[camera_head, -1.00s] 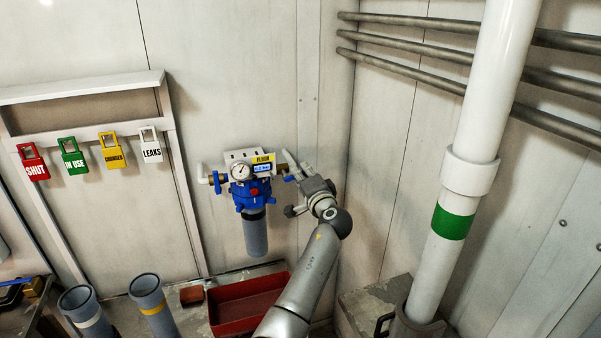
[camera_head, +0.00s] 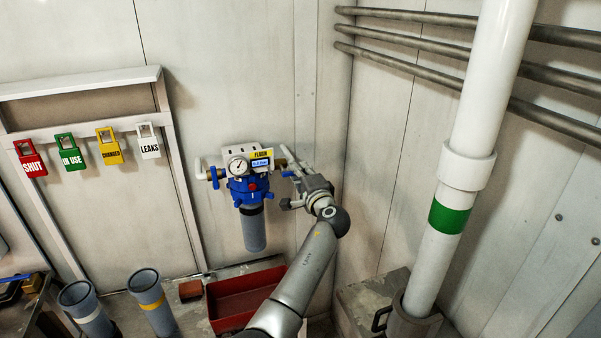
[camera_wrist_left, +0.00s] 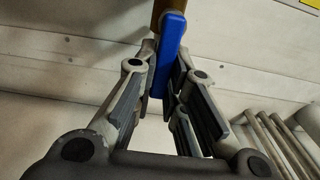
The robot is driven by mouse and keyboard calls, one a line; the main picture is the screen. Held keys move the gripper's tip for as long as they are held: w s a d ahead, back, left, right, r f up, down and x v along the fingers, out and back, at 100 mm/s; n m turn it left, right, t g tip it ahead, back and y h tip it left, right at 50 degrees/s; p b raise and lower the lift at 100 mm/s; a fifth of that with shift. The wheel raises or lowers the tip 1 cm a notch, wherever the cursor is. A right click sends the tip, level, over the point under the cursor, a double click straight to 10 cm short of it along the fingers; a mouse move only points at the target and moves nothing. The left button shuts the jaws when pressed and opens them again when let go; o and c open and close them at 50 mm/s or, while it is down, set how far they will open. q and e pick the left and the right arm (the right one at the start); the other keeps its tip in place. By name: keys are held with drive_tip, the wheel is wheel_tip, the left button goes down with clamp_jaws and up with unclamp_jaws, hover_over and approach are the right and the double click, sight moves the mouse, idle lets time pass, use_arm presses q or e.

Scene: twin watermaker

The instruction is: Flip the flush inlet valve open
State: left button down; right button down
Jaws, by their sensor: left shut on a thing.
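The flush filter unit (camera_head: 249,186) hangs on the wall, with a blue head, a round gauge, a yellow "FLUSH" label (camera_head: 261,154) and a grey bowl below. A blue lever (camera_wrist_left: 171,45) shows between my left fingers in the left wrist view, with a brown-gold part behind its upper end. My left gripper (camera_head: 288,162) is at the right side of the unit, shut on this lever. The fingers hide most of the lever and valve body in the head view. My right gripper is not in view.
A second blue lever (camera_head: 215,178) sits on the unit's left side. A red tray (camera_head: 244,300) and grey cylinders (camera_head: 151,300) stand below. A thick white pipe (camera_head: 468,150) with a green band rises at the right. Coloured tags (camera_head: 110,147) hang at the left.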

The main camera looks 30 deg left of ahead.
use_arm(q)
drive_tip(key=c, duration=1.9)
unclamp_jaws()
drive_tip(key=shift+a+r, duration=0.1)
drive_tip(key=shift+o, duration=0.7)
drive_tip(key=shift+a, duration=0.1)
drive_tip(key=v, duration=1.2)
